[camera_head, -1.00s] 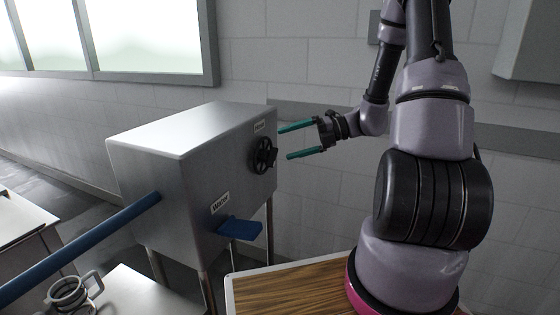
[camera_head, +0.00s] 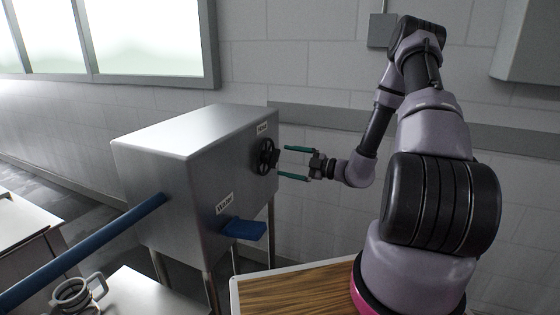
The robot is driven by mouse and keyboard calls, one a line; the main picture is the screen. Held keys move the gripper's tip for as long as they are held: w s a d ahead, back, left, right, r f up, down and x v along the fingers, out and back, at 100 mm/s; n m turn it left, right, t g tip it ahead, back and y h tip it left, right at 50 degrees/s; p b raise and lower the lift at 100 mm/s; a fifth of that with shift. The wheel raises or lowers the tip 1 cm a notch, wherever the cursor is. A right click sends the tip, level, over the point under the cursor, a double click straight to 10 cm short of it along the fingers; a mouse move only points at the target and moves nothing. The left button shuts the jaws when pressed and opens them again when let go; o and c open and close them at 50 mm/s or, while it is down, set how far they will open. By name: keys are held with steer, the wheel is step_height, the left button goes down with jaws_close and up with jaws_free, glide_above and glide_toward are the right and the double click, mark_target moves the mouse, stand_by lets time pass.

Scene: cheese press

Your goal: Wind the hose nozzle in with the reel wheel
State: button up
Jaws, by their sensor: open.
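The black spoked reel wheel (camera_head: 266,157) sits on the right side face of a steel box (camera_head: 175,135), under a small label that looks like "Hose". My gripper (camera_head: 286,163) is open, with its two green fingers pointing left at the wheel. The fingertips are very close to the wheel's rim; I cannot tell whether they touch it. A thick blue hose (camera_head: 85,250) comes out of the box's front face and runs down to the lower left. Its nozzle end is not in view.
A blue lever (camera_head: 246,229) sticks out below a "Water" label on the same box. A grey coiled item (camera_head: 74,294) stands on a pale surface at the lower left. A wooden-topped surface (camera_head: 290,290) lies at the bottom. A wall stands behind my arm.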

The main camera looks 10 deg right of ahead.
mark_target(270, 158)
steer(key=shift+x, duration=1.7)
steer(key=c, duration=1.1)
steer(key=shift+n, duration=0.5)
steer(key=n, duration=2.2)
steer(key=shift+s+f+n, duration=0.1)
steer(key=shift+n, duration=0.3)
